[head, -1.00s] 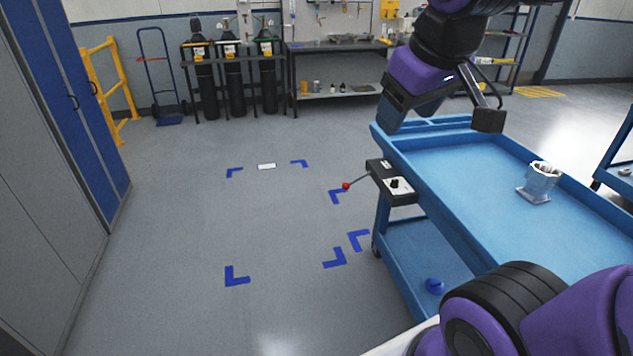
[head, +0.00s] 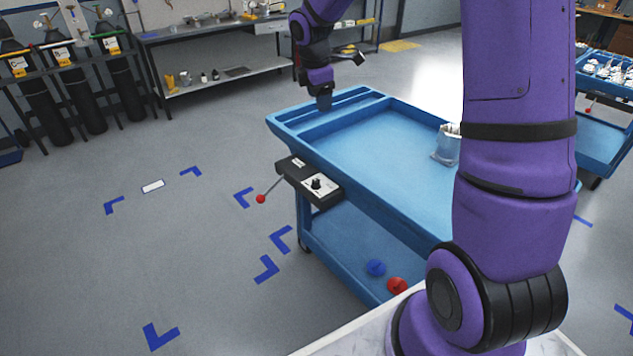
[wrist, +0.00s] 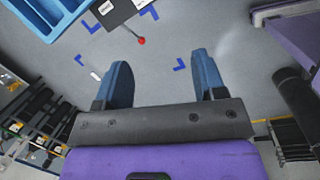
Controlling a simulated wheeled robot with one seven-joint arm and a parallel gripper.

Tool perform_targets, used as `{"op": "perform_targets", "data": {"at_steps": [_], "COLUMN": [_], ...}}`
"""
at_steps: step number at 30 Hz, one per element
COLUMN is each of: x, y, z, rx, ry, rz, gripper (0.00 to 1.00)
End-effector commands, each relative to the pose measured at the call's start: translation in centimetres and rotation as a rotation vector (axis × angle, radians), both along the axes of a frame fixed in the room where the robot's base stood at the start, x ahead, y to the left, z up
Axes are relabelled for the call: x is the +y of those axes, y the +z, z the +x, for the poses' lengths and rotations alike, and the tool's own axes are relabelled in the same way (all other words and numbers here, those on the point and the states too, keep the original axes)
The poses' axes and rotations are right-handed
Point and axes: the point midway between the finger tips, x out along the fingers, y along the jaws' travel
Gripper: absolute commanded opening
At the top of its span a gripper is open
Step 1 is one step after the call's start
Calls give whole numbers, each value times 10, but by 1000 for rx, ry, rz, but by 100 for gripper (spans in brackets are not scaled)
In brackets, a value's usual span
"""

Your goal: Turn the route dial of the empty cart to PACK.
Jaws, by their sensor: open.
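A blue cart (head: 290,124) stands in front of me with one metal housing (head: 446,146) on its top tray, so this tray is not bare. A black control box (head: 328,197) is fixed to its near left side. The box carries a black route dial (head: 316,183) on a white plate; its setting and labels are too small to read. A lever with a red ball (head: 261,198) sticks out left of the box. My gripper (head: 325,103) points down near the cart's far left end, beyond the dial. In the wrist view its blue fingers (wrist: 160,72) are apart and empty.
Blue and red round pieces (head: 376,268) (head: 397,285) lie on the cart's lower shelf. A second blue cart (head: 597,143) with several parts stands at the back right. A workbench (head: 210,35) and gas cylinders (head: 80,85) line the back. Floor left of the cart is clear.

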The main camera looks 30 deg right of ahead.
Motion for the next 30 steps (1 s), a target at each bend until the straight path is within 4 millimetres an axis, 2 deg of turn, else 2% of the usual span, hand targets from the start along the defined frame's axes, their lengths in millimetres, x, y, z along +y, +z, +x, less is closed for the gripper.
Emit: {"op": "perform_targets", "data": {"at_steps": [1, 9, 15, 18, 22, 30], "x": [-5, -26, -39, -43, -47, -48], "y": [-20, -120, -197, -228, -254, -279], "z": [13, 66, 92, 99, 104, 106], "rx": [27, 126, 168, 177, 180, 184], "ry": [52, 363, 570, 650, 716, 754], "rz": [5, 39, 83, 103, 121, 130], "gripper": [64, 64, 64, 64, 64, 64]}}
